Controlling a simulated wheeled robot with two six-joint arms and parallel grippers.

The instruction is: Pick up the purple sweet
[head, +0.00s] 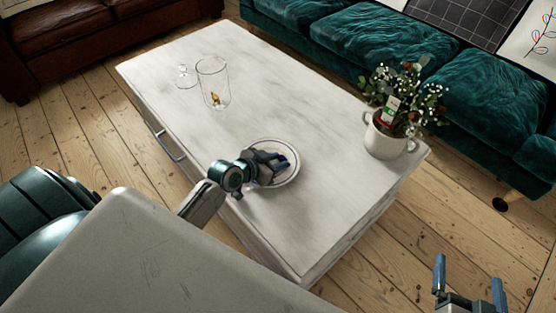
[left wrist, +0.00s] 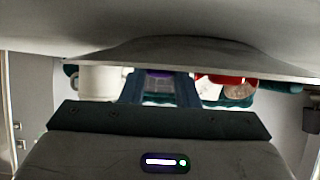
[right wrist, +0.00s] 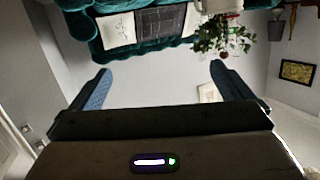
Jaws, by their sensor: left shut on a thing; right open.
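The purple sweet (left wrist: 158,73) shows as a small purple patch between the fingers of my left gripper (left wrist: 159,80) in the left wrist view. The gripper hides most of the sweet there, and I cannot tell whether the sweet touches the plate. My right gripper (head: 469,275) is open and empty at the lower right, away from the table; it also shows open in the right wrist view (right wrist: 160,72).
The pale table (head: 200,135) carries a glass holder with a candle (head: 213,85), a small glass (head: 185,76) and a white pot (head: 388,138) with flowers and a bottle. A teal sofa (head: 350,45) and a brown sofa (head: 70,35) stand behind.

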